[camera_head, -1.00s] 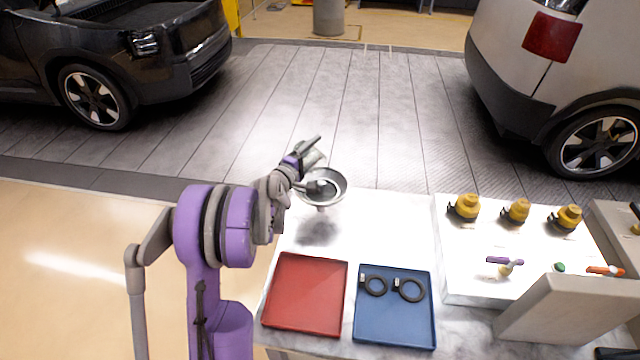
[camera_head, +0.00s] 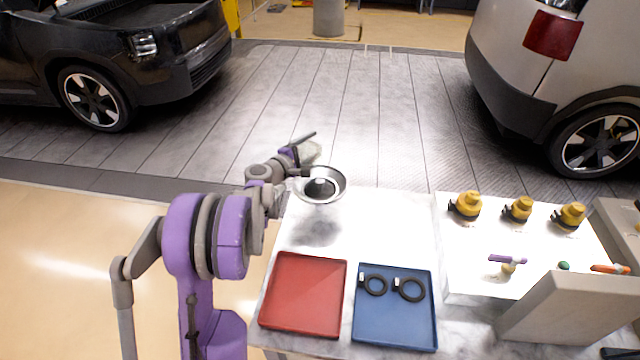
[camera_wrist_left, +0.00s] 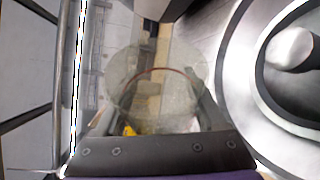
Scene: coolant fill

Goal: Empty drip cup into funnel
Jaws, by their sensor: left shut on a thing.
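My left gripper (camera_head: 298,151) is shut on a small translucent pale drip cup (camera_head: 309,153), just behind and left of the funnel in the head view. The cup fills the middle of the left wrist view (camera_wrist_left: 155,90), between the fingers, with a thin brownish line across it. The metal funnel (camera_head: 339,190) stands at the table's back left, with a pale rounded part in its dark middle. Its wide rim is at the right of the left wrist view (camera_wrist_left: 233,85). I cannot tell the cup's exact tilt or whether liquid is in it. My right gripper is not in view.
A red tray (camera_head: 304,295) and a blue tray (camera_head: 395,332) with two black rings lie at the table front. A white board at right bears several yellow-capped parts (camera_head: 518,209). A grey block (camera_head: 555,312) stands front right. Two vehicles stand beyond the table.

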